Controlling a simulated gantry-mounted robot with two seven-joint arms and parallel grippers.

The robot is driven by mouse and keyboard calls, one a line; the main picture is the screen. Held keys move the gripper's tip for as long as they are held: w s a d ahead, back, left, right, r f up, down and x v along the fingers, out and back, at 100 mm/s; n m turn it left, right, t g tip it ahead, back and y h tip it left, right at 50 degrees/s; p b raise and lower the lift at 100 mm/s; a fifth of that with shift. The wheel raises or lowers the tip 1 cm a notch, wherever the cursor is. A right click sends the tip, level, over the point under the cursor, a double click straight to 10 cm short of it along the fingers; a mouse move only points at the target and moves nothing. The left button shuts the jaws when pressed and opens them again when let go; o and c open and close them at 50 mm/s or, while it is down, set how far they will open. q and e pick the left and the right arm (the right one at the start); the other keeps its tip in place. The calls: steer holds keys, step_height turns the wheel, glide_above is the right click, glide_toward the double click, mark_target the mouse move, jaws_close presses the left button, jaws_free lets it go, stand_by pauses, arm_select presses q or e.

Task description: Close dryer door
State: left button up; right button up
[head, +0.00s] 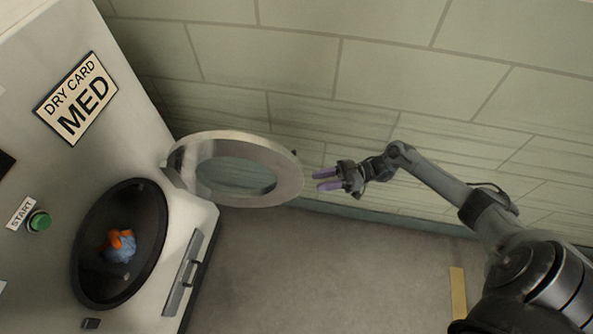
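The round dryer door (286,181) stands wide open, swung out to the right on its hinge side at the dryer's right edge. It is a pale metal ring with a glass middle. The dark round dryer opening (92,275) is uncovered, and an orange and blue item (120,247) lies inside. My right gripper (318,181) is just right of the door's outer rim, its two purple-tipped fingers spread and pointing left at it. Nothing is between the fingers. I cannot tell whether a finger touches the door. My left gripper is not in view.
The white dryer (120,150) carries a "DRY CARD MED" sign (76,98) and a green start button (39,222). A tiled wall (400,70) runs behind the door. The grey floor (330,270) is clear except for a yellow strip (458,292).

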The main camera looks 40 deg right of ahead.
steer(key=w+d+f+n+h+b, duration=0.1)
steer(key=w+d+f+n+b, duration=0.15)
steer(key=w+d+b, duration=0.75)
arm_select(q)
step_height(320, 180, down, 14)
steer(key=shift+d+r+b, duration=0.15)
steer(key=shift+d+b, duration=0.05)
steer(key=shift+b, duration=0.25)
arm_select(e)
steer(key=shift+m+t, duration=0.35)
steer(key=shift+t, duration=0.05)
steer(key=w+a, duration=0.1)
steer(key=a, duration=0.2)
steer(key=w+a, duration=0.1)
steer(key=a, duration=0.2)
steer(key=w+a, duration=0.1)
steer(key=a, duration=0.3)
steer(key=shift+w, duration=0.1)
steer(key=shift+c, duration=0.2)
steer(key=shift+f, duration=0.1)
jaws_close()
